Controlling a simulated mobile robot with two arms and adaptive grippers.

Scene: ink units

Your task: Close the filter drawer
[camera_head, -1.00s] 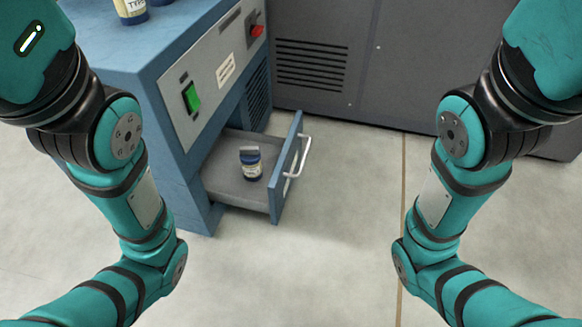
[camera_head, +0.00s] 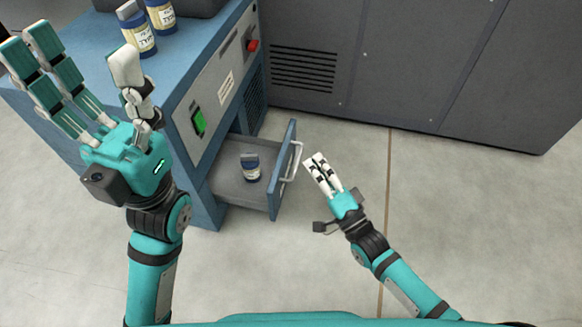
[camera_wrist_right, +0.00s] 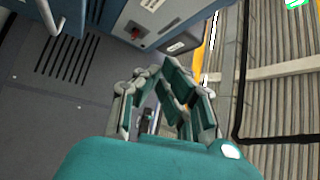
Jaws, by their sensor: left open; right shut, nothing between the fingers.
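The filter drawer (camera_head: 230,188) stands open, pulled out from the lower part of the blue unit. Its blue front panel (camera_head: 283,170) carries a pale bar handle (camera_head: 295,160) on the outer side. A dark bottle with a pale label (camera_head: 251,168) stands inside the drawer. My right gripper (camera_head: 316,160) is shut and empty, just right of the handle with a small apparent gap. Its fingers also show in the right wrist view (camera_wrist_right: 165,90). My left gripper (camera_head: 80,55) is open and empty, raised in front of the unit's left part.
The blue unit (camera_head: 75,118) has a green switch (camera_head: 198,121) and a red switch (camera_head: 252,45). Labelled bottles (camera_head: 138,35) stand on its top. A dark grey cabinet (camera_head: 400,70) stands behind. The floor (camera_head: 470,220) at the right is clear.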

